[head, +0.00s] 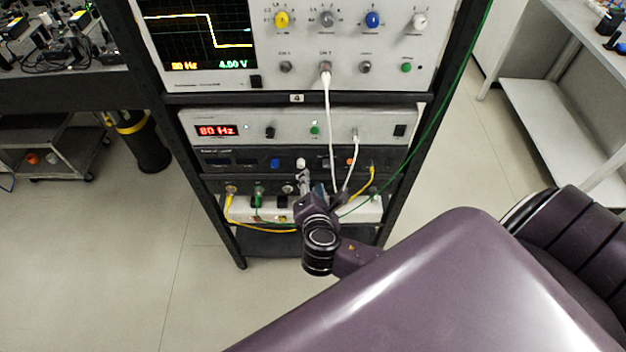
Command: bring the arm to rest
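My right arm comes in from the lower right, its large purple link covering much of the lower right of the head view. My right gripper (316,192) is in front of the lower units of the instrument rack (437,110), close to their knobs and cables. I see it from behind and its fingers are small, so I cannot tell whether they are open or touch anything. My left gripper is not in view.
The rack holds an oscilloscope (290,75) and a generator (217,131) reading 80 Hz. White cables (329,120), yellow cables (232,212) and a green cable (453,85) hang near my gripper. A bench (575,40) stands at right.

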